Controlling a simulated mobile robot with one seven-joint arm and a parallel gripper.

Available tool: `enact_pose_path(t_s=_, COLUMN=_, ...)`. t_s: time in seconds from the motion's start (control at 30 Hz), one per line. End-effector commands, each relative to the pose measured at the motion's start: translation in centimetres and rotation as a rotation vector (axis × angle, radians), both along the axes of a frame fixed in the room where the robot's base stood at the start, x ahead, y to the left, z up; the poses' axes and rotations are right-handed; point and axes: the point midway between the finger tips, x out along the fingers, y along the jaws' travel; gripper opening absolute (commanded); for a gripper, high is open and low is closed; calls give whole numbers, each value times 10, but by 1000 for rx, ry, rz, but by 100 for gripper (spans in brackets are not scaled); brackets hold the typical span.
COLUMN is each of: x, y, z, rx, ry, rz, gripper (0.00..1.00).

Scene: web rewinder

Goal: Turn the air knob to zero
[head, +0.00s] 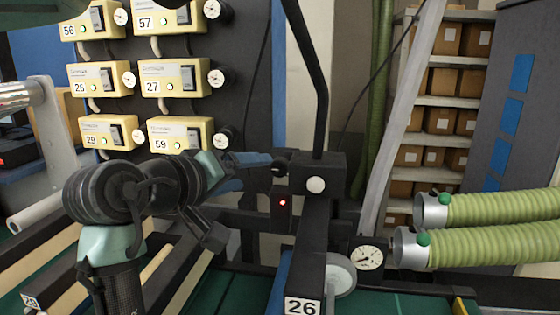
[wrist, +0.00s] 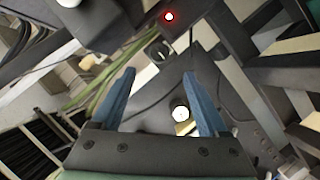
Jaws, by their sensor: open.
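A small dark round knob (head: 280,167) sticks out at the left side of a black box (head: 330,172) on the machine post; I take it for the air knob, but its markings cannot be read. My gripper (head: 272,160) is just left of it, and its blue fingertips look close to it; contact cannot be told. In the wrist view my gripper (wrist: 159,72) has its two blue fingers spread apart with nothing held between them. A pale round cap (wrist: 180,113) on a dark part shows beyond them. A dial gauge (head: 367,257) sits lower right of the box.
A red light (head: 282,202) glows below the dark knob and shows in the wrist view (wrist: 168,16). A white round button (head: 316,185) is on the box front. A black bar rises above the box. Green hoses (head: 490,242) lie right; yellow control boxes (head: 172,80) hang behind my arm.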

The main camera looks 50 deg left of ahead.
Motion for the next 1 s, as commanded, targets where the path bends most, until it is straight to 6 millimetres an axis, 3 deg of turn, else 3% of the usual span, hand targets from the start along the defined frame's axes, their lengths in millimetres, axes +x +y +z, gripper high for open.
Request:
enact_pose_path(t_s=0.2, x=44, y=17, z=-9, rx=-3, ry=4, rz=-2, gripper=77)
enact_pose_path(t_s=0.4, x=75, y=29, z=-20, rx=1, ry=3, rz=-1, gripper=77)
enact_pose_path(t_s=0.63, x=91, y=36, z=-27, rx=2, ry=1, rz=-1, gripper=77)
enact_pose_path(t_s=0.97, x=94, y=37, z=-28, rx=4, ry=-1, rz=0, gripper=77)
enact_pose_path(t_s=1.0, x=94, y=37, z=-28, rx=4, ry=-1, rz=0, gripper=72)
